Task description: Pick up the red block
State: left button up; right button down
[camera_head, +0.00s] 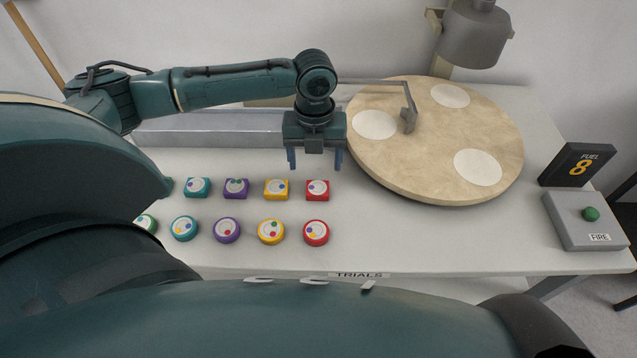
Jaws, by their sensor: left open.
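The red square block (318,190) with a white dial face and small coloured dots lies on the white table, at the right end of the back row. A red round block (316,233) lies in front of it, at the right end of the front row. My left gripper (315,162) points down above and just behind the red square block. Its two blue fingers are apart with nothing between them. My right gripper is not in view.
Teal, purple and yellow square blocks (276,189) and several round blocks (271,231) lie close on the left. A wooden turntable (470,122) with white discs and a metal arm stands at the right. A FIRE button box (583,222) and FUEL display (577,165) are farther right.

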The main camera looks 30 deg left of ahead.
pick_arm(q)
jog(key=shift+f, duration=0.9)
jog(key=f, duration=0.4)
jog(key=shift+w+d+f, duration=0.1)
jog(key=shift+w+d, duration=0.05)
jog(key=shift+w, duration=0.05)
jog(key=shift+f, duration=0.55)
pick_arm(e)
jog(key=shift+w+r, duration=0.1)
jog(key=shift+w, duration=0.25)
pick_arm(q)
jog(key=shift+c, duration=0.3)
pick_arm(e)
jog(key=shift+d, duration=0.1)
